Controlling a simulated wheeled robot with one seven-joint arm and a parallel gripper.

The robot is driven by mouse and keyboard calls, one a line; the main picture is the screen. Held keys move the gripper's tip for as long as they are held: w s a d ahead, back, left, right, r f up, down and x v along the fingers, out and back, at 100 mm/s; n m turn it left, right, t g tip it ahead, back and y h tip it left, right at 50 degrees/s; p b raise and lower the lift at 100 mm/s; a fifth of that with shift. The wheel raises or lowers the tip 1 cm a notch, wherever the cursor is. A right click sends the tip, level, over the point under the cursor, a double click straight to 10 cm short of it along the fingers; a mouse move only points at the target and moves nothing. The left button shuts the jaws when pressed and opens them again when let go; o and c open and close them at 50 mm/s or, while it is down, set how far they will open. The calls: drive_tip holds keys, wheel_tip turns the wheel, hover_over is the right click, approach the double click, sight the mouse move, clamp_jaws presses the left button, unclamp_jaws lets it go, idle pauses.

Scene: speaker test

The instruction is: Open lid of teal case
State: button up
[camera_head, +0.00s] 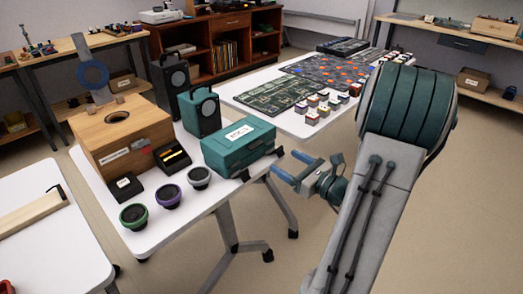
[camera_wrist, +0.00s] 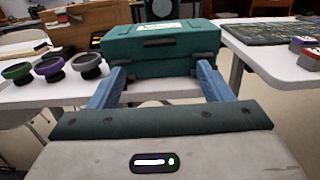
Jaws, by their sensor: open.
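The teal case (camera_head: 238,147) stands near the right edge of the white table, with a white label on its lid. Its lid looks shut. In the wrist view the case (camera_wrist: 160,50) is straight ahead, with dark latches on its front. My gripper (camera_head: 288,166) is at the right of the case, apart from it and beyond the table edge. Its two blue fingers are spread with nothing between them. In the wrist view the open gripper (camera_wrist: 160,80) faces the case front.
Another white table (camera_head: 245,85) with game boards and small boxes stands behind. The floor on the right is clear.

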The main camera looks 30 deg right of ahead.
sight(258, 146)
drive_tip(key=x, duration=1)
drive_tip(key=shift+w+a+b, duration=0.15)
drive_tip(key=shift+w+b, duration=0.1)
drive_tip(key=shift+b, duration=0.1)
drive_tip(key=c, duration=1.4)
drive_tip(key=shift+r, duration=0.1)
